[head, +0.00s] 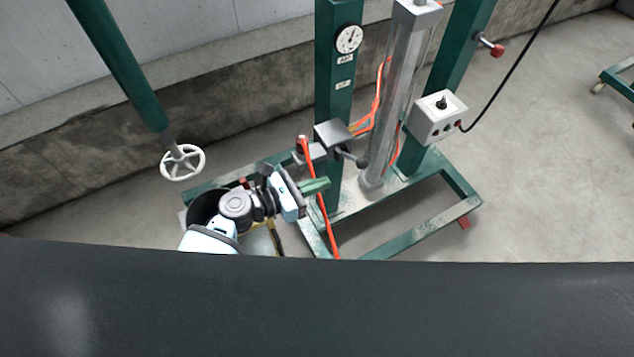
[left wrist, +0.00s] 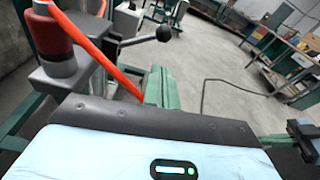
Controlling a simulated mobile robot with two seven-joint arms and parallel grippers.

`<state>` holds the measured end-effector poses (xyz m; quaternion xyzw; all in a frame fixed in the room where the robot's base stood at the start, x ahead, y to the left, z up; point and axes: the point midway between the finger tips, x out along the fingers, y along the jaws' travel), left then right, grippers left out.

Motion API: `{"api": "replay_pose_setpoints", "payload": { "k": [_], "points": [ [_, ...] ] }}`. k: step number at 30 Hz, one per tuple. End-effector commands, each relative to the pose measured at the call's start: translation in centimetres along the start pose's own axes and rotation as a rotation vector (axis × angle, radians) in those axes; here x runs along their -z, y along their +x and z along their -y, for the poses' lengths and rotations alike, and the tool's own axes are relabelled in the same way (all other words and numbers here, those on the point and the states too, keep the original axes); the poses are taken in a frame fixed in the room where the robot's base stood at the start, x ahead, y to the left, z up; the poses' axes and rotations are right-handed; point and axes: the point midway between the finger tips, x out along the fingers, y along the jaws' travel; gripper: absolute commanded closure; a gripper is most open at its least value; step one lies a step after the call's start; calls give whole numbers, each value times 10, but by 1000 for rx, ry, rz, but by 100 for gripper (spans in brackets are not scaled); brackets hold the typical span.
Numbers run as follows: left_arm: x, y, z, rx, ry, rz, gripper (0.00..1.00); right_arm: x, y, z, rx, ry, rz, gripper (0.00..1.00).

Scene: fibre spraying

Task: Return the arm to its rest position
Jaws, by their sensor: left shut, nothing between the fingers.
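My left arm comes in from the lower left of the head view. My left gripper (head: 316,187) has green fingers that are shut with nothing between them. It is beside the green machine frame (head: 333,90), close to the orange hose (head: 320,205). In the left wrist view the shut green fingers (left wrist: 160,88) show past the gripper's pale blue body. A red-topped fitting (left wrist: 52,35) and a black-knobbed lever (left wrist: 150,36) are close by on the left there. My right gripper is in neither view.
A white handwheel (head: 182,163) hangs at the left. The floor (head: 560,170) to the right is mostly clear. Workbenches (left wrist: 285,60) stand farther off in the wrist view.

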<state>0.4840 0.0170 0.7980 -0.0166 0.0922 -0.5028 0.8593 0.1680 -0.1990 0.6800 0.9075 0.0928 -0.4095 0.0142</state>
Motion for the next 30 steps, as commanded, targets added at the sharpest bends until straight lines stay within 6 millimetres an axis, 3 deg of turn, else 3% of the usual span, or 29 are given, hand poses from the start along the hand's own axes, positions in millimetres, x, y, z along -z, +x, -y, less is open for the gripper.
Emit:
{"api": "replay_pose_setpoints", "payload": {
  "k": [20, 23, 26, 30],
  "points": [
    [1, -1, 1, -1, 5, -3, 100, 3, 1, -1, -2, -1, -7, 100],
    [12, -6, 6, -15, 66, -33, 100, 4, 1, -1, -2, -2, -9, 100],
    [39, -21, 17, -44, 225, -113, 100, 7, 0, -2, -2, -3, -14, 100],
    [89, -58, 40, -69, 591, -296, 100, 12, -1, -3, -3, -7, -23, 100]
  ]
}}
